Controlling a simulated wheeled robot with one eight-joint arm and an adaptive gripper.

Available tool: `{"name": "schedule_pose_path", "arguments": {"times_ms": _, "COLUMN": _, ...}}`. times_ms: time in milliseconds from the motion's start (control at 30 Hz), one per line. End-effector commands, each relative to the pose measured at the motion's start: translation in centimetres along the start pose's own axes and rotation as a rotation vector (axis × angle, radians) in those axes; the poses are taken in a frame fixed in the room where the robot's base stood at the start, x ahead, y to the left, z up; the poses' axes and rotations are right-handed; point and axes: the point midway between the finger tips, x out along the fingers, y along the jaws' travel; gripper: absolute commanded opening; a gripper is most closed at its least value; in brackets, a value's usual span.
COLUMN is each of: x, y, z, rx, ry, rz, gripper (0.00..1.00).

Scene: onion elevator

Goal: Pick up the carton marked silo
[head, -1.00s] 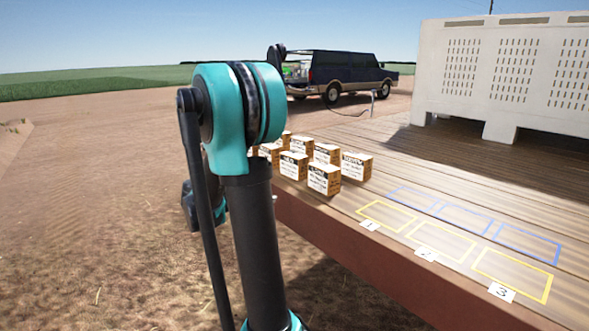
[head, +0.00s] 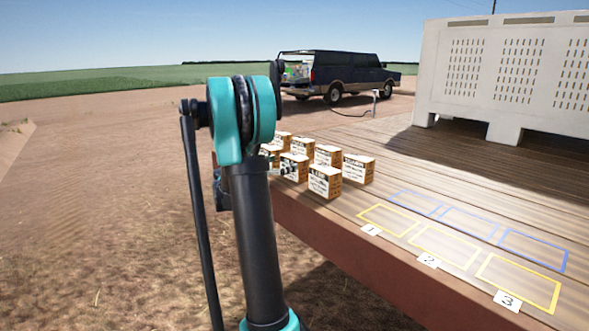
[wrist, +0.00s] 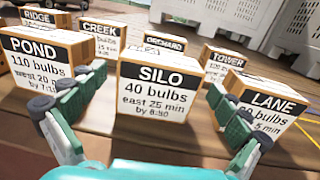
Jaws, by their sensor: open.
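The carton marked SILO (wrist: 158,92) stands upright in the middle of the wrist view, tan with a white label reading 40 bulbs. My gripper (wrist: 155,90) is open, one finger to each side of this carton, apart from it as far as I can tell. In the head view the SILO carton (head: 296,165) is in the front row, partly covered by my gripper (head: 286,169). My left finger overlaps the carton marked POND (wrist: 40,60) in the picture; my right finger is close to the carton marked LANE (wrist: 262,105).
Behind stand cartons marked RIDGE (wrist: 45,18), CREEK (wrist: 100,42), ORCHARD (wrist: 165,45) and TOWER (wrist: 222,62). The wooden deck (head: 400,180) bears yellow and blue outlined rectangles, with number cards at the right. A large white bin (head: 505,75) stands behind.

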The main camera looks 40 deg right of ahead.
Motion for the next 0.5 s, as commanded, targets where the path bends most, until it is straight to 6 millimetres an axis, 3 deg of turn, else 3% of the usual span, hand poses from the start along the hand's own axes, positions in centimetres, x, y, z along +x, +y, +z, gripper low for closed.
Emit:
{"name": "schedule_pose_path", "arguments": {"times_ms": 267, "x": 1.6, "y": -0.1, "z": 0.2, "rx": 0.000, "ry": 0.000, "rz": -0.001, "gripper": 1.00}}
{"name": "schedule_pose_path", "arguments": {"times_ms": 500, "x": 5.0, "y": -0.2, "z": 0.6, "rx": 0.001, "ry": 0.000, "rz": -0.002, "gripper": 1.00}}
